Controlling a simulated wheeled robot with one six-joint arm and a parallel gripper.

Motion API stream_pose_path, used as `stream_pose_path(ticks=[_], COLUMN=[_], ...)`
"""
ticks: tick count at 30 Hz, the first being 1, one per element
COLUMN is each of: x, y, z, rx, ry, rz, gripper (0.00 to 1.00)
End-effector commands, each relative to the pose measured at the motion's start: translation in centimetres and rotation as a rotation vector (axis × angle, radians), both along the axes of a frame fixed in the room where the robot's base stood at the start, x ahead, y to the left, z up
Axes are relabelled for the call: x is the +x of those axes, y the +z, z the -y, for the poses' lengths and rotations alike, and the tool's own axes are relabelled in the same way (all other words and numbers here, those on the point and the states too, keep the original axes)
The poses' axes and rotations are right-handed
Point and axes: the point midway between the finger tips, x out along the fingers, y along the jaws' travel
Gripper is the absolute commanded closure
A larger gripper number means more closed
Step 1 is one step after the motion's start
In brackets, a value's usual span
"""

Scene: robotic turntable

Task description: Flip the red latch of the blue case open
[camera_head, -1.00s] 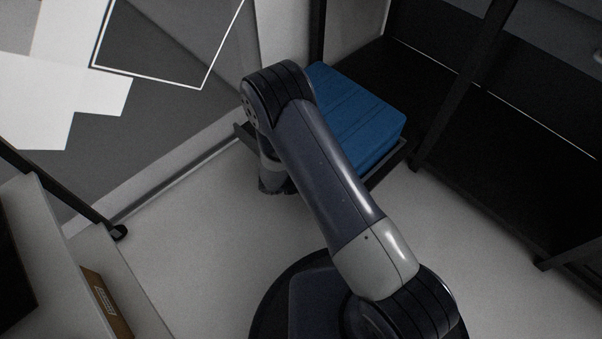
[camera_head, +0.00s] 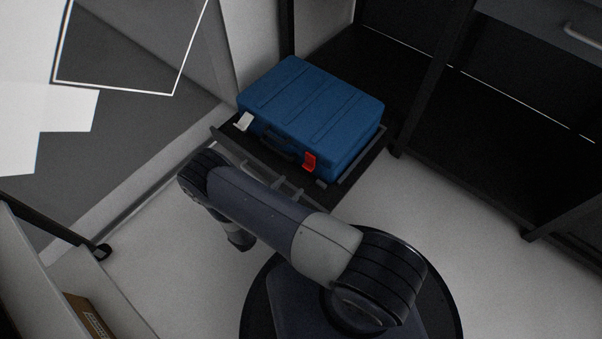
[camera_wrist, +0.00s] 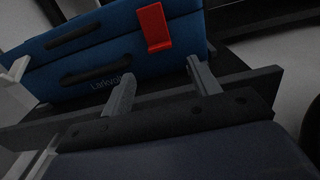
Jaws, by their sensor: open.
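The blue case (camera_head: 315,105) lies flat on a dark shelf, its handle side facing my arm. Its red latch (camera_head: 309,162) is at the right of that side and looks flat against it. A white latch (camera_head: 244,121) is at the left. In the wrist view the red latch (camera_wrist: 154,27) shows at the top centre, with the dark handle (camera_wrist: 97,70) to its left. My gripper (camera_wrist: 160,85) is open and empty. Its two fingers point towards the case, below the latch in the picture, and appear apart from it.
The dark shelf (camera_head: 355,175) extends in front of the case. A black rack (camera_head: 480,110) stands to the right. A pale unit (camera_head: 50,265) with a brown box (camera_head: 88,315) is at the lower left. The light floor (camera_head: 430,210) is clear right of the shelf.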

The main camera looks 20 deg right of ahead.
Motion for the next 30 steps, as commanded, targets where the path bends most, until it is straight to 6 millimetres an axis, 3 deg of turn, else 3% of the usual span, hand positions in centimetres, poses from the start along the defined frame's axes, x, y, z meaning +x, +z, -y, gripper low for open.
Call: stream_pose_path(ticks=[6,12,26,30], x=[2.3,3.7,4.4,4.4], y=[-0.2,-0.1,0.0,0.0], z=[3.2,5.2,6.0,6.0], rx=[0.001,0.002,0.001,0.001], ry=[-0.006,-0.004,-0.001,-0.001], rz=[0.0,0.001,0.0,0.0], gripper=[0.42,0.42,0.42,0.52])
